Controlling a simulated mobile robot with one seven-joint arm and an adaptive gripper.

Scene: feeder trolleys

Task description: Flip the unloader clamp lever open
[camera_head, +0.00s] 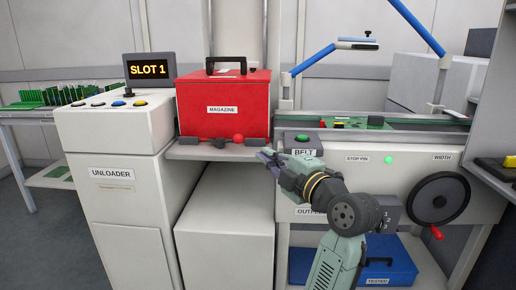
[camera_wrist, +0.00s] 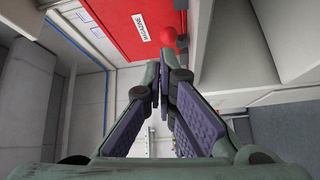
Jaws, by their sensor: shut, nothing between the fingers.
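The clamp lever's red ball knob (camera_head: 238,138) sits at the front edge of the unloader shelf, just below the red magazine box (camera_head: 222,90). Dark clamp parts (camera_head: 200,141) run along that edge to the left of the knob. My gripper (camera_head: 266,154) is shut and empty, just right of and slightly below the knob in the head view. In the wrist view my fingertips (camera_wrist: 164,66) come together below the red knob (camera_wrist: 168,36), with the magazine beyond. I cannot tell whether they touch it. The lever's arm is mostly hidden in the wrist view.
The unloader cabinet (camera_head: 122,215) with its SLOT 1 screen (camera_head: 150,69) stands left. The belt unit (camera_head: 345,172) with a black handwheel (camera_head: 438,199) stands right, close to my arm. A blue bin (camera_head: 390,258) sits below. The space under the shelf holds a white box (camera_head: 225,225).

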